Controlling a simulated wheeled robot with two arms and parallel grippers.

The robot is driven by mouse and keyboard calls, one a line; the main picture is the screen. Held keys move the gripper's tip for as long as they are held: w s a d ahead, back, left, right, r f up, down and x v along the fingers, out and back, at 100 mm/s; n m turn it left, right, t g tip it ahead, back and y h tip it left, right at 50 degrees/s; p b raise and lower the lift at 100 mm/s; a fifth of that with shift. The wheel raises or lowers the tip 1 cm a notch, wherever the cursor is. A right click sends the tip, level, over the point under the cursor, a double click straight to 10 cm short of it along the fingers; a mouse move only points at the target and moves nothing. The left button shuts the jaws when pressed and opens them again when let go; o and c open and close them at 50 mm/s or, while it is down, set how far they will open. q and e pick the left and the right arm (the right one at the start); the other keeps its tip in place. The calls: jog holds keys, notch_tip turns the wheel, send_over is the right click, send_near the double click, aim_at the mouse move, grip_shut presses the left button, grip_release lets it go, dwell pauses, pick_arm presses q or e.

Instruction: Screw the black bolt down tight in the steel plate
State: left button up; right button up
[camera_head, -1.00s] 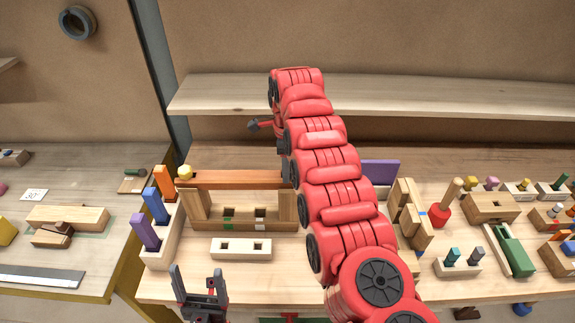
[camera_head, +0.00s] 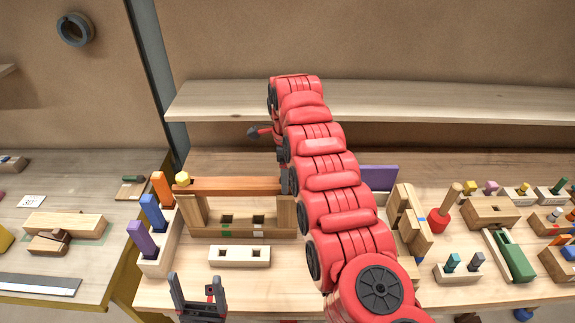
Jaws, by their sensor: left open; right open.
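I cannot make out a black bolt or a steel plate with a bolt in it in this view. My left gripper (camera_head: 198,292) is at the bottom, left of centre, with its two dark fingers pointing up and apart. It is open and empty, in front of a pale wooden block with two square holes (camera_head: 240,263). My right arm, red and segmented, crosses the middle of the view and hides part of the bench.
A wooden frame (camera_head: 195,211) carries a reddish-brown bar (camera_head: 225,186). A rack with purple, blue and orange pegs (camera_head: 156,258) stands left of it. Several wooden blocks and pegs crowd the right side. A grey metal strip (camera_head: 40,285) lies on the left table.

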jog(key=shift+s+n+b, duration=0.1)
jog(key=shift+n+b, duration=0.45)
jog(key=shift+n, duration=0.25)
jog(key=n+b, duration=0.1)
jog(key=n, duration=0.2)
jog(key=shift+f+b, duration=0.1)
jog(key=shift+b, duration=0.2)
jog(key=shift+d+n, duration=0.1)
jog(key=shift+n, duration=0.7)
jog(key=shift+r+n, duration=0.25)
jog(key=shift+n, duration=0.65)
jog(key=shift+r+n, duration=0.2)
jog(key=shift+n, duration=0.6)
jog(key=n+p, duration=0.2)
jog(key=n, duration=0.3)
jog(key=shift+r, duration=0.2)
jog(key=n+p, duration=0.4)
jog(key=n, duration=0.1)
jog(key=n+p, duration=0.2)
jog(key=n, duration=0.1)
jog(key=shift+r, duration=0.35)
jog(key=shift+n+p, duration=0.3)
jog(key=shift+n, duration=0.5)
notch_tip(320, 180, up, 17)
jog(key=p, duration=0.1)
